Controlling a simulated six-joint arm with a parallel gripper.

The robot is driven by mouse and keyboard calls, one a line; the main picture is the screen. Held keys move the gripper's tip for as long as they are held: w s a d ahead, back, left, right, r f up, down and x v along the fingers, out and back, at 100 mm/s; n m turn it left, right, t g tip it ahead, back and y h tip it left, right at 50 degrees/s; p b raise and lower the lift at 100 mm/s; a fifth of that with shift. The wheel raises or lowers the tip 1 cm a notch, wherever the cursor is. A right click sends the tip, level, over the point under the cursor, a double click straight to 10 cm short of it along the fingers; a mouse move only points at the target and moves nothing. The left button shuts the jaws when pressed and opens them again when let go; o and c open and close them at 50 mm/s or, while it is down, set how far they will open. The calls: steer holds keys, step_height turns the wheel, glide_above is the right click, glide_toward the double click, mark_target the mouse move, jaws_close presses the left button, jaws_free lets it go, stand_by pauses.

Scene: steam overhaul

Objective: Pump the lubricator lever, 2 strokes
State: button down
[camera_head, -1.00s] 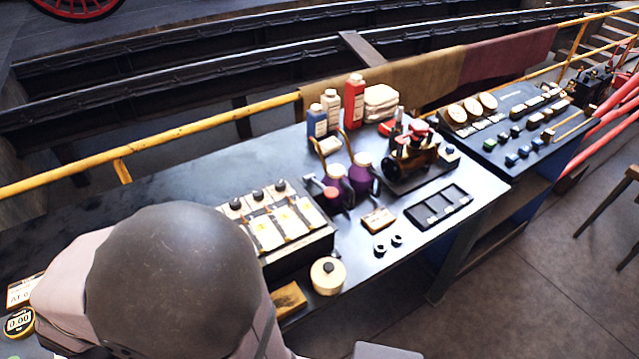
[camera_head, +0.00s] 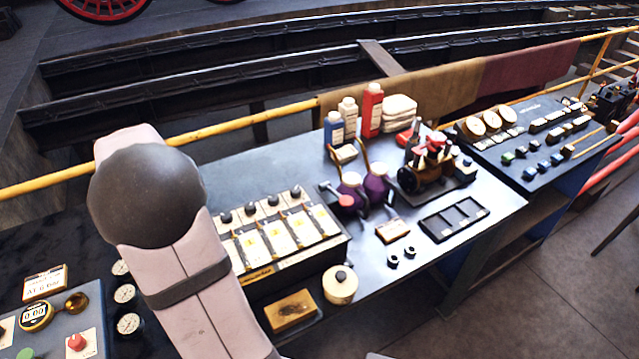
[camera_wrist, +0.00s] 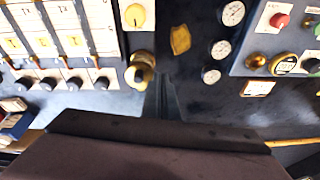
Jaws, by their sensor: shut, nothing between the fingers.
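No part can be told for certain as the lubricator lever. A brass knob-like part on a dark mount (camera_wrist: 141,72) stands in the wrist view beside a box with several white and yellow cards and black knobs. This card-faced box (camera_head: 287,262) also shows in the head view, right of my arm. My gripper (camera_wrist: 164,92) shows in the wrist view as dark, narrow, shut fingers, empty, a little right of the brass part. They look apart from it, but depth is hard to judge. In the head view my arm hides the gripper and the brass part.
Gauges (camera_head: 126,294) and a grey panel with a red knob (camera_head: 77,342) lie left of my arm. A cream pot (camera_head: 340,285), a tan block (camera_head: 291,308), bottles (camera_head: 372,110) and a model engine (camera_head: 425,170) stand on the bench. A yellow rail (camera_head: 235,126) runs behind.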

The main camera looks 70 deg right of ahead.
steer(key=s+d+r+m+h, duration=0.1)
steer(key=s+d+m, duration=0.15)
steer(key=d, duration=0.95)
steer(key=s+d+r+m+h, duration=0.1)
steer(key=s+d+m, duration=0.3)
steer(key=s+d, duration=0.6)
steer(key=s+d+r+m+g+h, duration=0.1)
steer(key=s+d+m, duration=0.4)
steer(key=s+d, duration=0.6)
steer(key=d+h, duration=0.1)
steer(key=d, duration=0.3)
steer(key=shift+s+d+r, duration=0.15)
steer(key=shift+s+r, duration=0.1)
steer(key=shift+r, duration=0.05)
steer(key=shift+m, duration=0.25)
steer(key=b, duration=0.8)
glide_above(323, 184)
steer(key=f, duration=0.6)
steer(key=shift+w+d+f, duration=0.25)
steer(key=shift+w+d, duration=0.15)
steer(key=shift+s+a+f+b, duration=0.15)
steer(key=shift+f+b, duration=0.25)
steer(key=shift+f, duration=0.1)
steer(key=shift+s+a+f+b, duration=0.1)
steer(key=shift+f+b, duration=0.25)
steer(key=shift+f, duration=0.1)
steer(key=shift+f, duration=0.2)
steer(key=shift+s+a+f, duration=0.1)
steer(key=shift+f, duration=0.1)
